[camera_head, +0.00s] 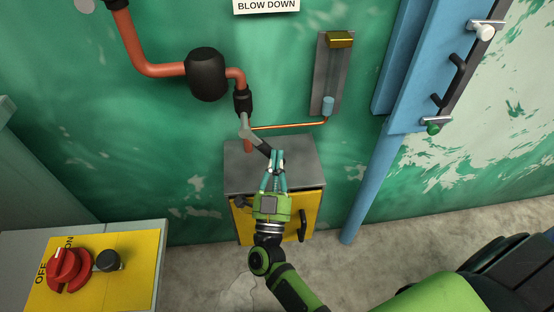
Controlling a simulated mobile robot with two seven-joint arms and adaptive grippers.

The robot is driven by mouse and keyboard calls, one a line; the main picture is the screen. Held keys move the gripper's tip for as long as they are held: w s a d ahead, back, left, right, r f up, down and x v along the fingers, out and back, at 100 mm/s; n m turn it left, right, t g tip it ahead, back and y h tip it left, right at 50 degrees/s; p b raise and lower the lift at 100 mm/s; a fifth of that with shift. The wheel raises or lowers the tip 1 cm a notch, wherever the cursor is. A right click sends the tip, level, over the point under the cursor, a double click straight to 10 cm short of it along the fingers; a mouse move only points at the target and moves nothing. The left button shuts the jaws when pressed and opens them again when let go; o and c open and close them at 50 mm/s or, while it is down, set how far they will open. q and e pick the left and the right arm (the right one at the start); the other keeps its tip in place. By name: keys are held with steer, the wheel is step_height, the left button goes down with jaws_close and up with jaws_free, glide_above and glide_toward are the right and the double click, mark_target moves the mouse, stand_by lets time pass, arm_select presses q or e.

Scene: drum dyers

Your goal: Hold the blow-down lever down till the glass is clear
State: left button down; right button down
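The blow-down lever (257,143) is a grey arm with a dark grip. It slants down to the right from a black valve on the red pipe, below the "BLOW DOWN" sign (266,5). My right gripper (278,153) is at the lever's dark end, with its fingertips close together. The fingertips overlap the end in the picture; I cannot tell whether they touch it. The gauge (325,75) is a grey upright plate with a brass block on top and a pale blue piece at its foot. The glass's clarity is hard to judge. My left gripper is out of view.
A grey-topped cabinet (240,178) with a yellow front stands below the lever. A thin copper pipe (290,126) runs to the gauge. A blue post (366,190) stands to the right. A yellow panel (120,290) with a red switch is at lower left.

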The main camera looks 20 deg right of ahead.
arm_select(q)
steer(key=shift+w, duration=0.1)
arm_select(e)
steer(key=shift+w+a, duration=0.1)
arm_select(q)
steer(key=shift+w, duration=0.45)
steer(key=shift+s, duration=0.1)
